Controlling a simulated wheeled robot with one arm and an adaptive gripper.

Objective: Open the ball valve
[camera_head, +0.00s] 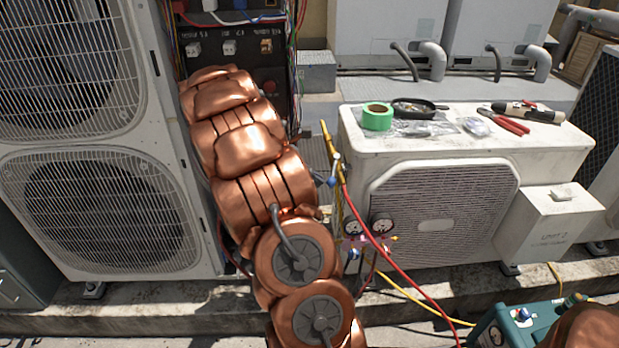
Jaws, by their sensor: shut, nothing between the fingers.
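A slim yellow hose end with a brass-coloured fitting (338,168) stands beside the near left corner of the white condenser. A small blue part (332,181) sits on it and looks like a valve handle. It is too small to tell how the handle is turned, or whether this is the ball valve. Below it hang two round gauges (382,224) with small coloured knobs. My copper-coloured arm rises through the middle, close to the left of the fitting. My gripper is not visible; the arm's far end is hidden behind its own links.
A tall fan unit (100,210) and an open wiring cabinet (232,70) stand left. Red (390,255) and yellow hoses trail to a teal machine (500,325).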

